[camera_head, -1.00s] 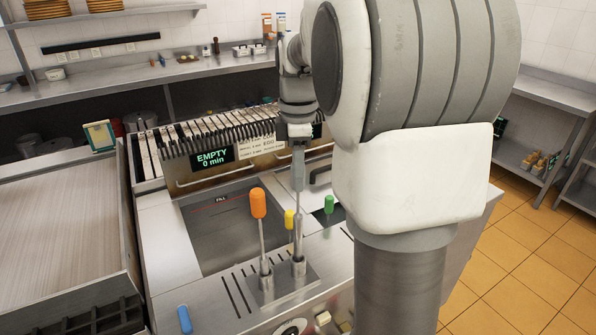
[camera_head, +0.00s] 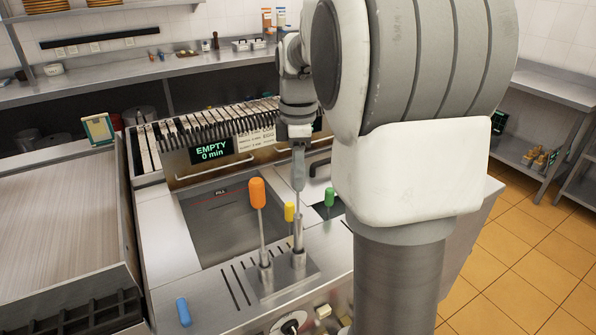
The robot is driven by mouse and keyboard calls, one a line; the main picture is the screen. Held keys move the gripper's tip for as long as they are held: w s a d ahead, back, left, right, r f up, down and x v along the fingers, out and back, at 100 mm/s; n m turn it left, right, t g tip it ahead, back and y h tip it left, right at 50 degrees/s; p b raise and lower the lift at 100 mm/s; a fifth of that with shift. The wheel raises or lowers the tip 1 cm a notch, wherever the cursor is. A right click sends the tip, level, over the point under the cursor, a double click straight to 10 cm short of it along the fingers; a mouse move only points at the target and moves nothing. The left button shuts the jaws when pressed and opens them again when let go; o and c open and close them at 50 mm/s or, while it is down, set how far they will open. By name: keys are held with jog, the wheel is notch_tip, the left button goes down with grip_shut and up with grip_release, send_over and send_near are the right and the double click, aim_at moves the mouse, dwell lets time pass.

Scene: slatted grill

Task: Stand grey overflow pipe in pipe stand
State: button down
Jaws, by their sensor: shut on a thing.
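The grey overflow pipe (camera_head: 298,232) stands upright below my gripper (camera_head: 298,150), with its grey grip (camera_head: 299,172) between the jaws. My gripper is shut on it. The pipe's lower end is at the right-hand tube of the metal pipe stand (camera_head: 283,281); how deep it sits I cannot tell. An orange-handled rod (camera_head: 258,195) stands upright in the tube to its left.
A sink basin (camera_head: 215,225) marked FILL lies behind the stand. Yellow (camera_head: 290,211) and green (camera_head: 330,197) handles stand behind and to the right. A slatted rack (camera_head: 215,125) with an EMPTY display is at the back. A blue handle (camera_head: 184,311) is at front left.

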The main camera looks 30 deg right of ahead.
jog(key=shift+f, duration=0.45)
jog(key=shift+c, duration=2.3)
grip_release()
notch_tip(320, 180, up, 18)
jog(key=p, duration=0.2)
jog(key=shift+f, duration=0.25)
jog(key=s+a+f+m+t, duration=0.2)
jog(key=s+a+f+m, duration=0.4)
jog(key=s, duration=0.3)
jog(key=s+a+f+m+t, duration=0.3)
jog(key=s+a+f+m, duration=0.3)
jog(key=s, duration=0.3)
jog(key=shift+s+a+f+m+t, duration=0.3)
jog(key=shift+f+m, duration=0.2)
jog(key=shift+m, duration=0.3)
